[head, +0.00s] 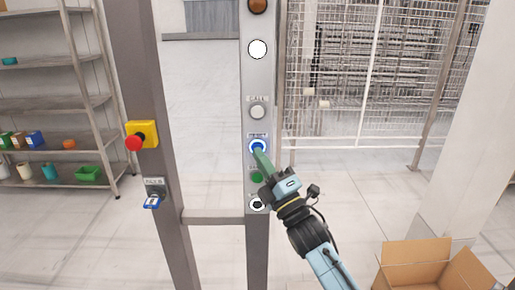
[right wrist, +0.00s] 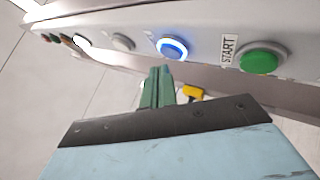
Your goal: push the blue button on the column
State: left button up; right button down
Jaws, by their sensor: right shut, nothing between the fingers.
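The blue button (head: 257,147) is round with a lit white ring and sits on the grey column (head: 258,80) under a small label. It also shows in the right wrist view (right wrist: 172,48), between a white button and a green one. My right gripper (head: 262,155) is shut and empty, its green fingers pointing up at the blue button. In the head view the fingertips overlap the button's lower edge. In the right wrist view the fingertips (right wrist: 158,72) appear just below the button; I cannot tell whether they touch it. My left gripper is not in view.
A green button (head: 257,177) sits just below the blue one, and a white button (head: 257,112) above. A red emergency button (head: 134,143) on a yellow box is on the left post. A cardboard box (head: 415,262) is at lower right. Shelves (head: 55,103) stand at left.

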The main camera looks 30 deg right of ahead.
jog(key=shift+w, duration=0.1)
dwell(0.6)
jog(key=shift+w+d, duration=0.25)
jog(key=shift+w, duration=0.05)
jog(key=shift+w+d, duration=0.2)
jog(key=shift+w, duration=0.05)
dwell(0.8)
jog(key=shift+s+a, duration=0.4)
jog(key=shift+s, duration=0.25)
jog(key=s+a, duration=0.1)
jog(key=s, duration=0.2)
jog(key=s+a+p, duration=0.1)
jog(key=shift+s+a, duration=0.15)
jog(key=shift+a, duration=0.2)
dwell(0.8)
